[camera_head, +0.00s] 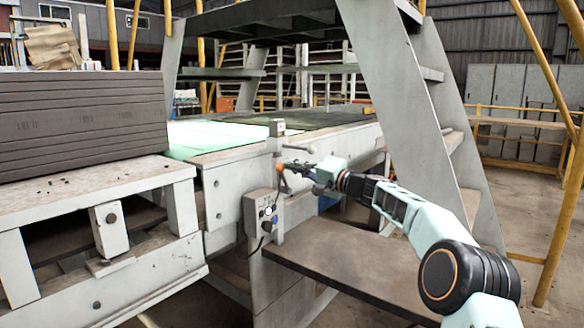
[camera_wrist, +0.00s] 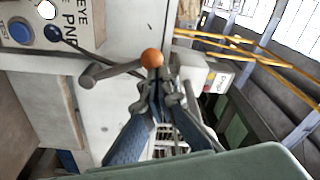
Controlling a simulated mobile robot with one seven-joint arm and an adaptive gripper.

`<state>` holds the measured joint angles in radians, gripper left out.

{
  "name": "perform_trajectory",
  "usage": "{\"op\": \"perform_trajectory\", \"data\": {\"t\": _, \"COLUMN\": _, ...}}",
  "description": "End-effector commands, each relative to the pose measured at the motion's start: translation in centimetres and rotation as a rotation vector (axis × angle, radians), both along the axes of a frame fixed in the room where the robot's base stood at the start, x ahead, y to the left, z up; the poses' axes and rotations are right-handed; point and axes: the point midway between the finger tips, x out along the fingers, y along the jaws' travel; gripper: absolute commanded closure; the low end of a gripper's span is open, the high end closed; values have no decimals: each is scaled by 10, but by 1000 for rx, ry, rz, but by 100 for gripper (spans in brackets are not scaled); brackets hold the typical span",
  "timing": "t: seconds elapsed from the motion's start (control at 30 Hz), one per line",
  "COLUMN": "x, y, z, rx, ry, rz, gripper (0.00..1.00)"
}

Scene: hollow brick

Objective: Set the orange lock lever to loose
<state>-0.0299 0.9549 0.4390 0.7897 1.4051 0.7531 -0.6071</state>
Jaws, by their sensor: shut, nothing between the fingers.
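The orange ball knob (camera_wrist: 152,57) of the lock lever is in the upper middle of the wrist view. It also shows as a small orange spot (camera_head: 280,167) beside the grey post in the head view. My gripper (camera_wrist: 154,82) is shut and empty, its tips right at the knob; I cannot tell whether they touch it. In the head view my gripper (camera_head: 291,168) reaches in from the right at the knob. A grey rod (camera_wrist: 112,72) runs left of the knob; whether it joins the knob is unclear. No loose marking is readable.
A control box (camera_head: 262,212) with buttons hangs below the knob; its panel (camera_wrist: 38,28) shows at the wrist view's upper left. A grey handle (camera_head: 298,149) sticks out just above my gripper. Steel stairs (camera_head: 400,95) stand close behind my arm. Stacked boards (camera_head: 80,125) lie left.

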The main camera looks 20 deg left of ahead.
Motion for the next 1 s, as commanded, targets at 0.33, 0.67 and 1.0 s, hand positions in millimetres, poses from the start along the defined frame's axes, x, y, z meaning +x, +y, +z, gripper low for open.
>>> {"op": "perform_trajectory", "data": {"t": 0.33, "x": 0, "y": -2, "z": 0, "rx": -3, "ry": -8, "rz": 0, "gripper": 100}}
{"op": "perform_trajectory", "data": {"t": 0.67, "x": -16, "y": -31, "z": -1, "rx": -4, "ry": -8, "rz": -1, "gripper": 100}}
{"op": "perform_trajectory", "data": {"t": 1.0, "x": -43, "y": -79, "z": -3, "rx": -3, "ry": -10, "rz": 0, "gripper": 100}}
